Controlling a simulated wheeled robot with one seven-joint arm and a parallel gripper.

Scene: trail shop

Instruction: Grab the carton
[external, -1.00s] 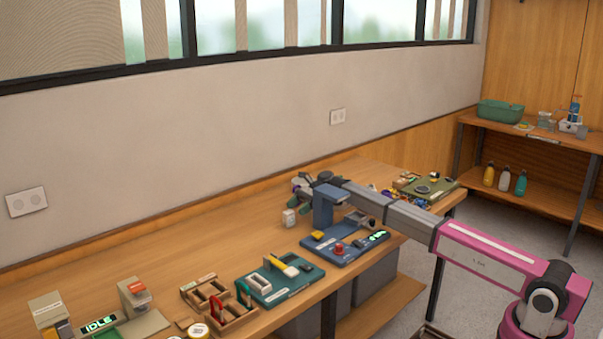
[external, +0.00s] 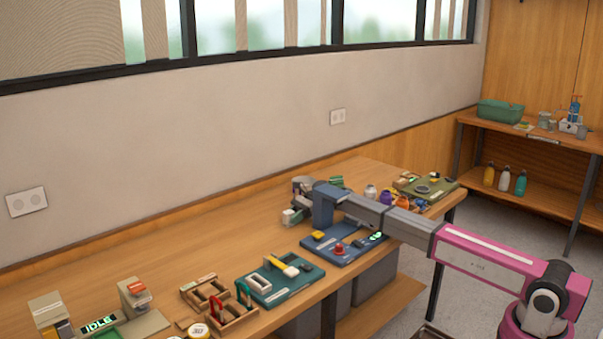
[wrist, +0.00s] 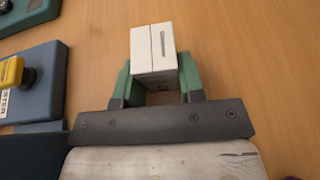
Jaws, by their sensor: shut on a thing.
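The carton (wrist: 154,48) is a small white box with a thin dark line of print on its top. In the wrist view it sits between the green fingers of my gripper (wrist: 156,80), which are shut on its sides. In the external view the carton (external: 288,217) shows as a small white block near the back of the wooden bench, and my gripper (external: 294,213) is at it. I cannot tell whether the carton touches the bench.
A blue panel with a red knob (external: 339,248) lies in front of the carton, under my arm. A green board (external: 281,284) and a wooden tray (external: 222,307) are to the left. Jars (external: 370,192) stand to the right. The bench left of the carton is bare.

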